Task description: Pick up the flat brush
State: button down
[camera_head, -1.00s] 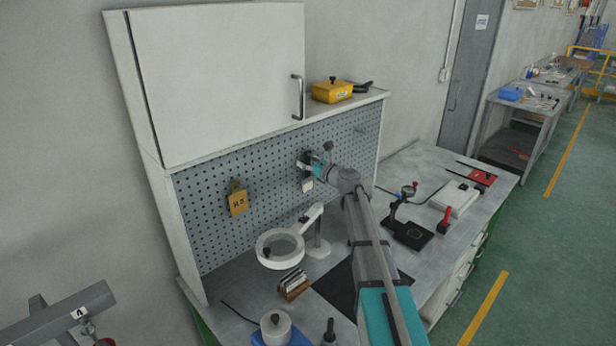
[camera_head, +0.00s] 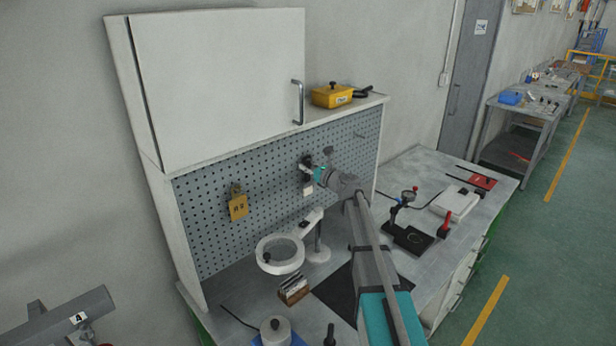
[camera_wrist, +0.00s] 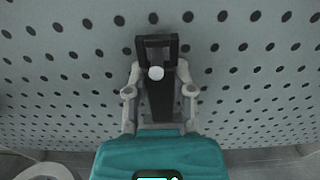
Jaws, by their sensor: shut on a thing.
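The flat brush (camera_wrist: 158,100) shows in the wrist view as a dark, upright piece against the pegboard, between my gripper's fingers. A pale round peg end (camera_wrist: 156,73) sits in front of its upper part. My gripper (camera_wrist: 158,78) is shut on the brush, one finger on each side. In the head view my gripper (camera_head: 313,171) is at the pegboard, right of its middle. A dark part and a small pale part of the brush (camera_head: 307,187) show there, partly hidden by the gripper. I cannot tell whether the brush is clear of its peg.
The pegboard (camera_head: 270,190) is right behind the gripper. A yellow tagged item (camera_head: 238,206) hangs to the left. A white ring magnifier (camera_head: 280,254) stands below, near a card holder (camera_head: 293,289). A dial gauge stand (camera_head: 412,238) is on the bench at right. A cabinet (camera_head: 220,80) overhangs the board.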

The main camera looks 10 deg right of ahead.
jog(key=shift+r, duration=0.1)
jog(key=shift+r+p, duration=0.3)
jog(key=shift+p, duration=0.15)
jog(key=v, duration=1.8)
jog(key=shift+f, duration=0.1)
jog(key=shift+s, duration=0.1)
